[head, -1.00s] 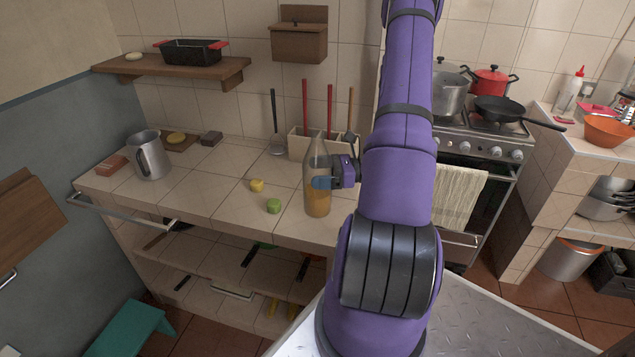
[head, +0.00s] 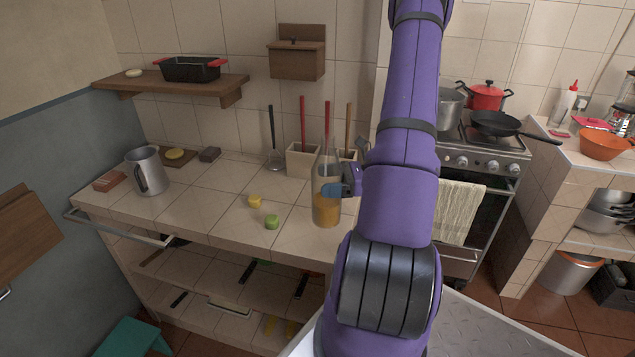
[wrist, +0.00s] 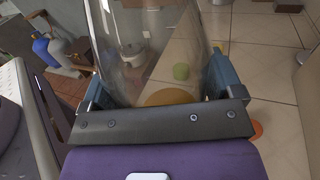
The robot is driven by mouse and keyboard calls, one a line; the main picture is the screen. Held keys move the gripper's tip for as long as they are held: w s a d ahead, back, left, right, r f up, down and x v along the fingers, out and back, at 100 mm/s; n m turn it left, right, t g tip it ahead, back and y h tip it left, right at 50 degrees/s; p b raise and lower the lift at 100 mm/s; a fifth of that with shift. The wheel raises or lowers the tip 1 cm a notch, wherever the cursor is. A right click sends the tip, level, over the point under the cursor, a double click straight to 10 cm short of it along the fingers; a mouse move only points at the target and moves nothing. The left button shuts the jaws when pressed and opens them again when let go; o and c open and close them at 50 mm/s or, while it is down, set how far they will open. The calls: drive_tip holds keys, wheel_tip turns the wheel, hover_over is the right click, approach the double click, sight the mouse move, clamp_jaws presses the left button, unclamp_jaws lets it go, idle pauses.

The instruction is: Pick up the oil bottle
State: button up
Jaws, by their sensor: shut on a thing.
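The oil bottle (head: 327,208) is clear glass with amber oil in its lower part. It stands roughly upright near the counter's front edge in the head view; I cannot tell for certain whether its base touches the tiles. My gripper (head: 336,188) is shut on the bottle's middle, coming from the right, with a blue fingertip showing against the glass. In the wrist view the bottle (wrist: 150,50) fills the space between the two blue fingers (wrist: 158,85). My purple arm hides part of the counter behind it.
A yellow piece (head: 255,201) and a green piece (head: 272,222) lie left of the bottle. A utensil holder (head: 301,161) with long handles stands behind it. A metal jug (head: 147,171) is at the left. The stove (head: 487,160) is at the right.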

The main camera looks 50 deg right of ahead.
drive_tip(key=s+d+r, duration=0.1)
drive_tip(key=s, duration=1.1)
drive_tip(key=shift+s+d+r, duration=0.15)
drive_tip(key=shift+s+d, duration=0.1)
drive_tip(key=o, duration=0.4)
drive_tip(key=c, duration=0.4)
